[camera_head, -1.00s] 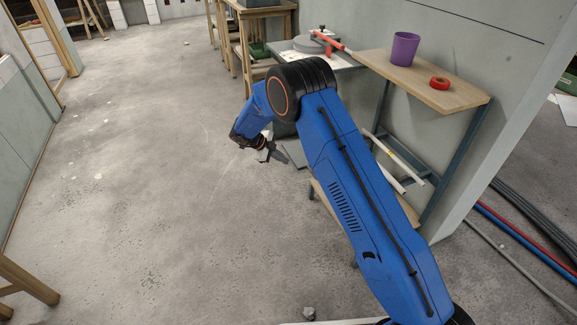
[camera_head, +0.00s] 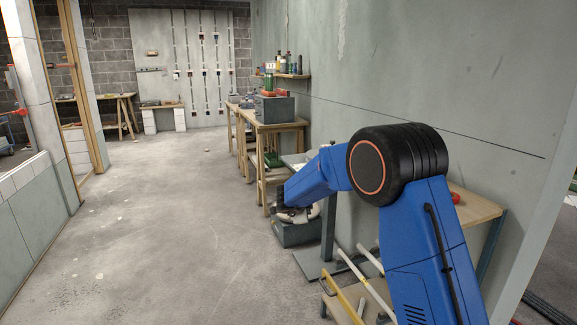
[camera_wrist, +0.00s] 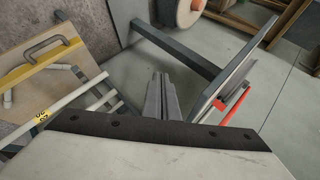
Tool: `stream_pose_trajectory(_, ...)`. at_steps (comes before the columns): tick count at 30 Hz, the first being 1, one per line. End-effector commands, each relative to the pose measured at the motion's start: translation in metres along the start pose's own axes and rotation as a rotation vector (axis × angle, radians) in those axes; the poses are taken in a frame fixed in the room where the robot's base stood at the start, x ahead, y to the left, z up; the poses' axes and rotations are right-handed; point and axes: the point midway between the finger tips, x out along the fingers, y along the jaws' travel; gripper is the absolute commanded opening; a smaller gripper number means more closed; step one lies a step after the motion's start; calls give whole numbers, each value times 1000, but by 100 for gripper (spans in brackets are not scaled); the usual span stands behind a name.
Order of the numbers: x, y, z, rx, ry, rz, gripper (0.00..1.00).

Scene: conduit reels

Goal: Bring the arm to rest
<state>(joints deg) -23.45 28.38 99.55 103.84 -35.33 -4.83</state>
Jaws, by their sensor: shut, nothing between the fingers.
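My gripper (camera_wrist: 161,98) shows in the wrist view with its two grey fingers together and nothing between them. My blue arm (camera_head: 425,235) rises from the lower right in the head view, bends at the large black joint, and reaches left and down past the narrow workbench. The fingers cannot be made out in the head view. In the wrist view they are beside the edge of a tabletop (camera_wrist: 220,75) with a red tool (camera_wrist: 236,104) on it.
A wooden shelf (camera_head: 468,208) stands behind my arm against the wall. White pipes (camera_head: 362,282) and a yellow-edged tool (camera_head: 341,300) lie on its lower level. Wooden benches (camera_head: 270,130) line the wall farther back. The floor (camera_head: 160,235) on the left is clear.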

Motion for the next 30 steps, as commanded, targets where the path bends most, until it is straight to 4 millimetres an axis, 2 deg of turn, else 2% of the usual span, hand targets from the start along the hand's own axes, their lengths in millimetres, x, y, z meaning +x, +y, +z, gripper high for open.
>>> stream_pose_trajectory(1, -14, -14, -12, -18, -28, -36, 0)
stream_pose_trajectory(6, -58, -48, -38, -105, -129, -146, 0)
stream_pose_trajectory(9, -86, -62, -52, -163, -184, -203, 0)
stream_pose_trajectory(14, -134, -72, -74, -266, -267, -281, 0)
stream_pose_trajectory(19, -185, -69, -97, -389, -348, -346, 0)
stream_pose_trajectory(22, -215, -60, -109, -467, -392, -373, 0)
stream_pose_trajectory(26, -252, -40, -126, -573, -442, -396, 0)
stream_pose_trajectory(30, -289, -11, -144, -691, -490, -404, 0)
